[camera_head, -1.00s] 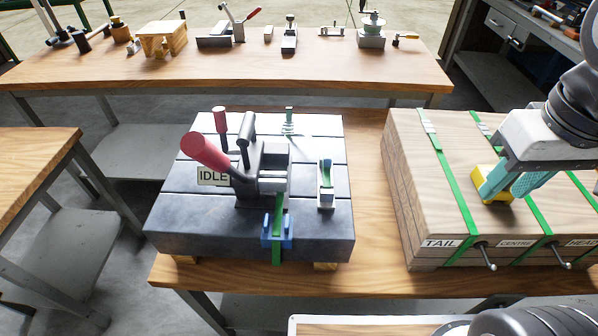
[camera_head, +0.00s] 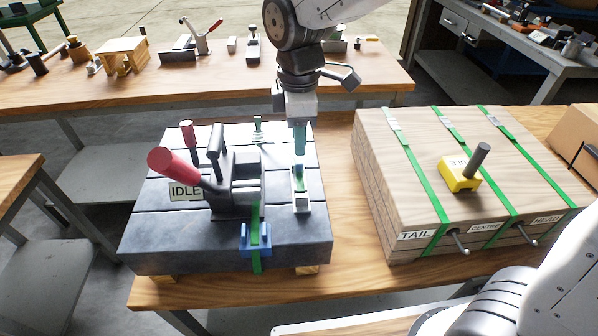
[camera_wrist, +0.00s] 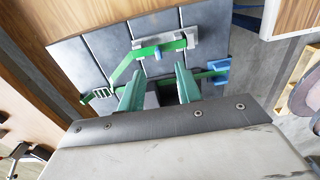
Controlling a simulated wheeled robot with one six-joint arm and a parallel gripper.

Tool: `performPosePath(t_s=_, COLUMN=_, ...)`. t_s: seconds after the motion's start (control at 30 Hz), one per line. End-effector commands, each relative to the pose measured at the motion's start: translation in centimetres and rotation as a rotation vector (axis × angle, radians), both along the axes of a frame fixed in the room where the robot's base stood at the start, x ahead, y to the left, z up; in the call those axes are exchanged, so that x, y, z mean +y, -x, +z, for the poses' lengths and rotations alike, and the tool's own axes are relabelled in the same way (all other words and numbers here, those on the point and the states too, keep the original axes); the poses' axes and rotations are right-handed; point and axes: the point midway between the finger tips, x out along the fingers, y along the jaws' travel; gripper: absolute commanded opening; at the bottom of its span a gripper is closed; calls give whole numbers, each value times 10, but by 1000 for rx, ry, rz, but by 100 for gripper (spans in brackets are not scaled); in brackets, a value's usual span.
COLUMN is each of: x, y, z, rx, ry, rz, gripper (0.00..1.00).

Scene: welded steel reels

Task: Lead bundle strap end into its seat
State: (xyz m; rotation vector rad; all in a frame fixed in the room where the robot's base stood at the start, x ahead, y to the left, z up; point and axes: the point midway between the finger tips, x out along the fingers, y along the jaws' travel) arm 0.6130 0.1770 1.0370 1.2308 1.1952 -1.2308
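My gripper (camera_head: 299,160) is above the right part of the dark slotted plate (camera_head: 160,252), pointing down. In the wrist view its two green fingers (camera_wrist: 158,75) stand apart with nothing clearly between them. A grey bracket (camera_head: 301,203) with a green strip (camera_head: 300,184) sits just below the fingertips; whether they touch cannot be told. The wrist view shows that bracket (camera_wrist: 187,50) with a green strap (camera_wrist: 130,65) angling from it towards a buckle (camera_wrist: 97,95). Another green strap (camera_head: 255,230) passes through a blue clamp (camera_head: 247,240) at the plate's front edge.
A red-handled tool (camera_head: 175,168) with an IDLE sign (camera_head: 185,191) stands left of my gripper. At right, a wooden bundle (camera_head: 400,180) has green straps, TAIL, CENTRE and HEAD labels, and a yellow block (camera_head: 456,177) with a dark handle. A back bench (camera_head: 100,90) holds several tools.

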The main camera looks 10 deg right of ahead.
Motion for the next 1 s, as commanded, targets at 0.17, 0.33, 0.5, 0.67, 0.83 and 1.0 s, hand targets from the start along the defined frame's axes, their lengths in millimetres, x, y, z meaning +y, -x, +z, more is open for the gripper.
performPosePath(t_s=0.17, x=-1, y=0, z=-22, rx=2, ry=1, rz=-3, gripper=35)
performPosePath(t_s=0.33, x=0, y=-2, z=-48, rx=4, ry=2, rz=-4, gripper=35)
performPosePath(t_s=0.5, x=0, y=-2, z=-62, rx=1, ry=1, rz=-4, gripper=35)
performPosePath(t_s=0.67, x=0, y=-2, z=-63, rx=0, ry=0, rz=-5, gripper=35)
performPosePath(t_s=0.83, x=0, y=-2, z=-63, rx=0, ry=0, rz=-5, gripper=4)
performPosePath(t_s=1.0, x=0, y=-2, z=-62, rx=0, ry=0, rz=-5, gripper=0)
